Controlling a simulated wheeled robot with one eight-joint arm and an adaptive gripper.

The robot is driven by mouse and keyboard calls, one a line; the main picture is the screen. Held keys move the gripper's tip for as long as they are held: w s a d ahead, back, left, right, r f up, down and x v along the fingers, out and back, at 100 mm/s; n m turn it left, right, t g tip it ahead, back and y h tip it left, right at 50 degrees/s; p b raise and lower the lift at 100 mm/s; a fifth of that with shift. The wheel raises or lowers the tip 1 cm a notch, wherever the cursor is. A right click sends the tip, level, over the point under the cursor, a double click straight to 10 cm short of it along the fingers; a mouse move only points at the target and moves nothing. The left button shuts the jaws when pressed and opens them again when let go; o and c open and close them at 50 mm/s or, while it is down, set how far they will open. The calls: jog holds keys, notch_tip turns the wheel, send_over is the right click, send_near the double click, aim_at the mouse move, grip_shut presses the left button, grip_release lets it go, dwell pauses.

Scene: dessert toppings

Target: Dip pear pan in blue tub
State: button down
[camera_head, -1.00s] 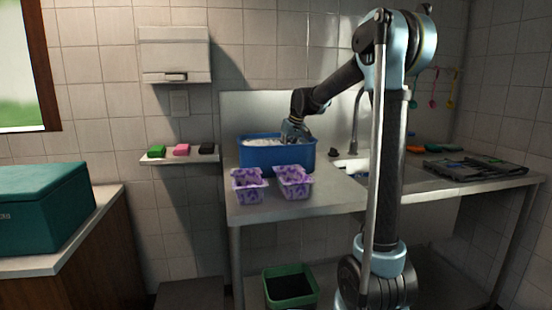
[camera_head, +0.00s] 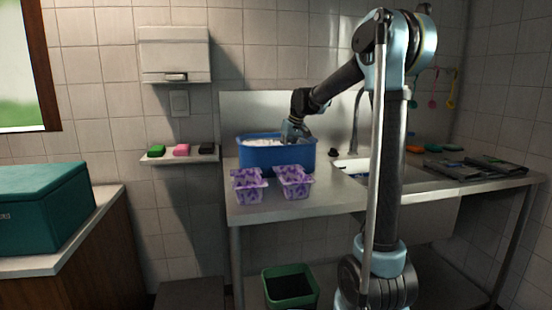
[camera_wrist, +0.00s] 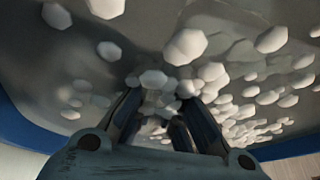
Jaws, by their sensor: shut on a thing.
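The blue tub (camera_head: 277,155) stands on the metal counter against the wall, with pale contents (camera_head: 262,142) level near its rim. My gripper (camera_head: 294,137) reaches down into its right half. In the wrist view my gripper's dark fingers (camera_wrist: 160,118) are close together over many white rounded lumps (camera_wrist: 235,105) in the grey tub interior. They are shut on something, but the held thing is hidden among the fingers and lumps. I cannot make out a pear pan. Two purple-patterned containers stand in front of the tub, one left (camera_head: 249,190) and one right (camera_head: 294,186).
The sink (camera_head: 350,166) and its tap (camera_head: 356,125) are right of the tub, partly behind my arm. A green bin (camera_head: 290,285) stands below. Green, pink and black blocks sit on a wall shelf (camera_head: 180,160).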

dwell(0.4)
notch_tip(320, 180, up, 14)
dwell(1.8)
dwell(1.0)
